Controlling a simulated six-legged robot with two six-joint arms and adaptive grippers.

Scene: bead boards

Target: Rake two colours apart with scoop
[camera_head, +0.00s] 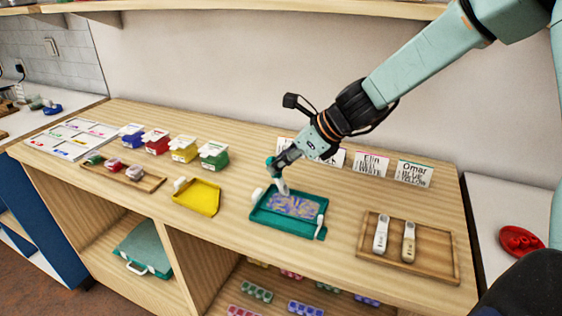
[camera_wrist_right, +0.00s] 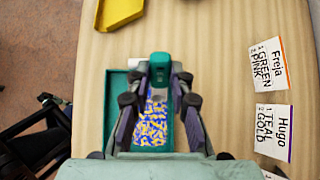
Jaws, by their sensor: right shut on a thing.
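A teal tray (camera_head: 262,228) stands on the wooden bench and holds a mixed layer of small blue and yellow beads (camera_head: 295,206). In the right wrist view the tray (camera_wrist_right: 117,85) and its beads (camera_wrist_right: 153,124) lie below my right gripper. My right gripper (camera_head: 279,178) is over the tray's back left part. It is shut on a teal tool, seemingly the scoop (camera_wrist_right: 160,60); its lower end is hard to make out, so I cannot tell whether it touches the beads. My left gripper is not in view.
A yellow scoop-like tray (camera_head: 197,198) lies left of the teal tray. A wooden tray (camera_head: 436,262) with two pale-handled tools is at right. Several coloured boxes (camera_head: 214,155) and name cards (camera_head: 414,173) stand behind. The bench between the trays is clear.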

